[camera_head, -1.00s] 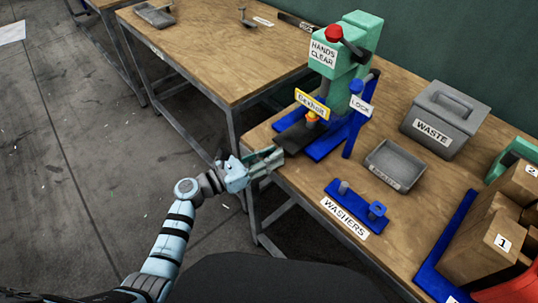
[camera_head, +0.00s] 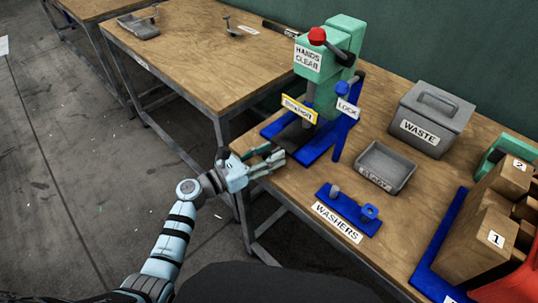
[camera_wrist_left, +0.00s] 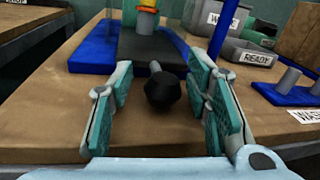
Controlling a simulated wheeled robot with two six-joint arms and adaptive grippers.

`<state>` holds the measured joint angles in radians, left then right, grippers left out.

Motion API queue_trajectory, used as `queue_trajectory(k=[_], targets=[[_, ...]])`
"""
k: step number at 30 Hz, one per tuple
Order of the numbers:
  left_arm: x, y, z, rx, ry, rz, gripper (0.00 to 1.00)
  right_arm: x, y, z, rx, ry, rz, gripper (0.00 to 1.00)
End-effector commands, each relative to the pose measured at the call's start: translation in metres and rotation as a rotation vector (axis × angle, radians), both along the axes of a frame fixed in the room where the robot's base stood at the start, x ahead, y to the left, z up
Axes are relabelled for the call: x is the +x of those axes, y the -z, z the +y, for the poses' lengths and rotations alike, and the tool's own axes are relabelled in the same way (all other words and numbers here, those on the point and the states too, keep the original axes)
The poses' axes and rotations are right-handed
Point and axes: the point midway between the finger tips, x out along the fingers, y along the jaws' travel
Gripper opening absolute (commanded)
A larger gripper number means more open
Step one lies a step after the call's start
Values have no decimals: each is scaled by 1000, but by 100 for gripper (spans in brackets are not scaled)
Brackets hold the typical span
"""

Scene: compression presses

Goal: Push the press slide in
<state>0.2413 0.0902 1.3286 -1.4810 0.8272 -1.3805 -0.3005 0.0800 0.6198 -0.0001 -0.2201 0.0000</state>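The press (camera_head: 325,65) is green on a blue base, with a red knob on top and a yellow sign in front. Its dark slide (camera_head: 294,136) lies low between the blue base parts. In the left wrist view the slide (camera_wrist_left: 150,50) runs away from me, with a round black knob (camera_wrist_left: 162,91) at its near end. A yellow and orange part (camera_wrist_left: 148,14) stands farther back on it. My left gripper (camera_head: 272,162) is at the table edge before the slide. Its fingers (camera_wrist_left: 162,105) are open either side of the knob, with gaps. My right gripper is not in view.
A blue LOCK post (camera_head: 342,125) stands right of the slide. Right of it are a grey READY tray (camera_head: 386,168), a WASHERS stand (camera_head: 348,209) and a grey WASTE bin (camera_head: 432,118). Boxes (camera_head: 480,235) fill the far right. Another table (camera_head: 200,60) stands behind left.

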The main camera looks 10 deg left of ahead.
Motion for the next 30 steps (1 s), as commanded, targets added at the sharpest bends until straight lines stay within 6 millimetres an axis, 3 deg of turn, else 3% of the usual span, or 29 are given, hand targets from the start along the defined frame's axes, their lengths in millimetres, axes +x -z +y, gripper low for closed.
queue_trajectory(k=[10,21,30], targets=[[-6,1,5,3,3,1,46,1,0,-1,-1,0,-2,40],[-69,2,73,4,2,4,46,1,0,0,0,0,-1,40],[-82,1,87,-2,2,1,46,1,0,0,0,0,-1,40]])
